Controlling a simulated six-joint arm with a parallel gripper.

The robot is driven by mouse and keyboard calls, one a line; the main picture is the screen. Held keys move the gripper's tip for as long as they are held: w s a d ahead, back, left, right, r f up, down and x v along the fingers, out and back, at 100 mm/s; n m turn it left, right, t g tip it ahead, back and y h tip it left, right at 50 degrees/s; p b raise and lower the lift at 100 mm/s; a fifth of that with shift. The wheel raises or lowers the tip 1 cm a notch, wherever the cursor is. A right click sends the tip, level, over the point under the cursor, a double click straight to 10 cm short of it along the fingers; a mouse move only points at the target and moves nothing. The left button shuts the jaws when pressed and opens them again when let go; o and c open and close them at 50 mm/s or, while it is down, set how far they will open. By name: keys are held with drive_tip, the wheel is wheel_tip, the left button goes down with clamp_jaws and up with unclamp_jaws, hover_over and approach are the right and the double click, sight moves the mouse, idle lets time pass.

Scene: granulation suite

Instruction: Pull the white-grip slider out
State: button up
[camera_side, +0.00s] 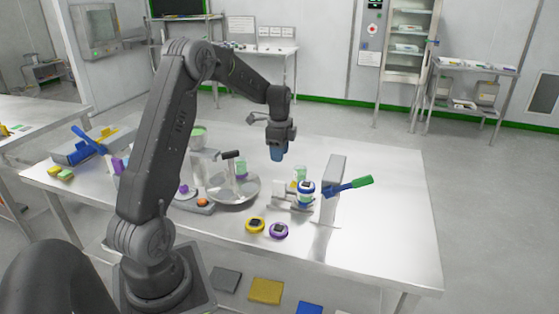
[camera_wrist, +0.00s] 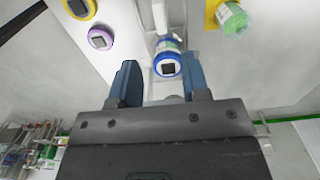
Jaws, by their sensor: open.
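My gripper (camera_side: 277,155) is above the table, apart from everything on it. Its two blue fingers are open in the wrist view (camera_wrist: 160,72), with nothing held. A small pale upright block (camera_side: 280,190), possibly the white-grip slider, stands on a low metal fixture in the side view, below and slightly ahead of my gripper. A white piece (camera_wrist: 161,17) shows at the top of the wrist view. I cannot tell for sure which part is the slider's grip. A blue-and-white round device (camera_side: 306,193) stands beside the pale block; it appears between the fingertips in the wrist view (camera_wrist: 167,66).
An upright metal panel (camera_side: 331,188) carries a blue lever with a green grip (camera_side: 357,183) to the right. A steel pan (camera_side: 236,190) is left. Yellow (camera_side: 255,225) and purple (camera_side: 278,230) round timers lie near the front edge. The table's right end is clear.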

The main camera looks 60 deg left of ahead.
sight(279, 182)
drive_tip(key=o, duration=0.3)
drive_tip(key=shift+n, duration=0.4)
drive_tip(key=shift+o, duration=0.8)
drive_tip(key=shift+n, duration=0.7)
drive_tip(key=shift+o, duration=0.7)
drive_tip(key=shift+n, duration=1.1)
wheel_tip(279, 182, down, 14)
drive_tip(key=n, duration=1.3)
drive_tip(key=shift+r+n, duration=0.1)
drive_tip(key=shift+n, duration=0.2)
drive_tip(key=shift+c, duration=0.3)
